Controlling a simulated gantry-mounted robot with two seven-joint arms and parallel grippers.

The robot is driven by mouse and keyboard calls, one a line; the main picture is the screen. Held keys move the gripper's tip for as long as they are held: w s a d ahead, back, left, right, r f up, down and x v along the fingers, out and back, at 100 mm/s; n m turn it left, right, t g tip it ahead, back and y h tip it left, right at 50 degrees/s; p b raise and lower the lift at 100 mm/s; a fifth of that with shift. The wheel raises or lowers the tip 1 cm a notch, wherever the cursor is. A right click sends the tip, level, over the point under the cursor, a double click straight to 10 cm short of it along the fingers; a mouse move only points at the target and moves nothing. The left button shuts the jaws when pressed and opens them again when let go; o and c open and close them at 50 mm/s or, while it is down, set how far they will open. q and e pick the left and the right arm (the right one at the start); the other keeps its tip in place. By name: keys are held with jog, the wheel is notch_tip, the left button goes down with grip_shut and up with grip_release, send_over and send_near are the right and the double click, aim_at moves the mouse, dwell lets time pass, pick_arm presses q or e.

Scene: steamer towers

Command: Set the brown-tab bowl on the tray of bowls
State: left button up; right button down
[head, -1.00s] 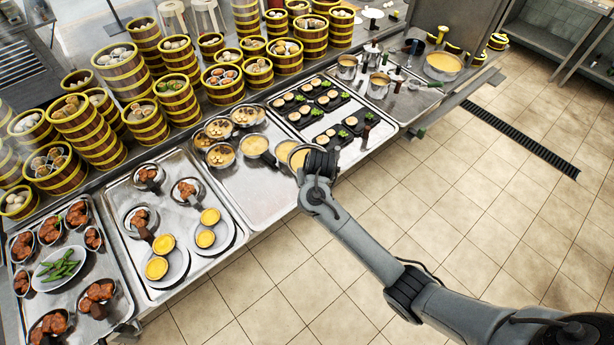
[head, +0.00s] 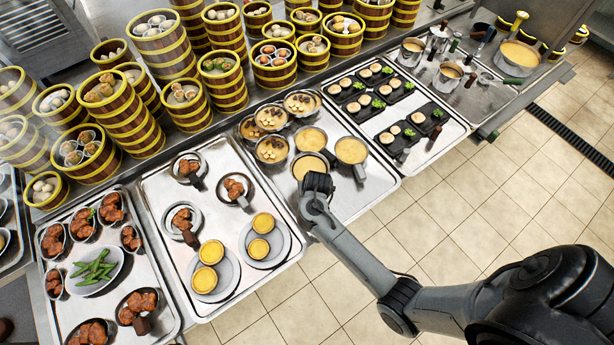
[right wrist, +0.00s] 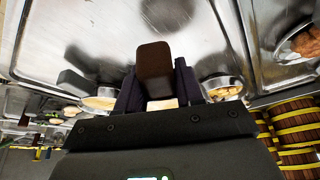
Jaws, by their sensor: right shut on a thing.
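A round bowl of yellow soup (head: 306,163) is at my right gripper (head: 317,182), over the front part of the metal tray of bowls (head: 350,205). In the right wrist view a brown tab (right wrist: 153,63) stands between the two fingers of the right gripper (right wrist: 160,92), which are shut on it. The gripper and wrist hide part of the bowl. I cannot tell whether its base touches the tray. Two more soup bowls, one behind (head: 311,138) and one to the right (head: 351,150), stand close by. My left gripper is not in view.
Several bowls of dumplings (head: 271,149) stand behind left on the same tray. A tray of meat bowls and yellow dishes (head: 165,215) lies to the left. Black plates (head: 398,137) lie to the right. Steamer towers (head: 225,90) line the back. The tray's front right is bare.

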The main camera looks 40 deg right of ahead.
jog(key=shift+s+f, duration=0.2)
jog(key=shift+s, duration=0.1)
jog(key=shift+w+r, duration=0.1)
jog(key=shift+w, duration=0.15)
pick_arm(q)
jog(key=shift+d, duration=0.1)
pick_arm(e)
jog(key=shift+s, duration=0.1)
jog(key=shift+r+p, duration=0.1)
jog(key=shift+p, duration=0.4)
notch_tip(320, 180, down, 6)
jog(key=b, duration=0.4)
pick_arm(q)
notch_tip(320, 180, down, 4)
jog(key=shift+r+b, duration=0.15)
jog(key=shift+b, duration=0.15)
pick_arm(e)
jog(key=shift+f, duration=0.2)
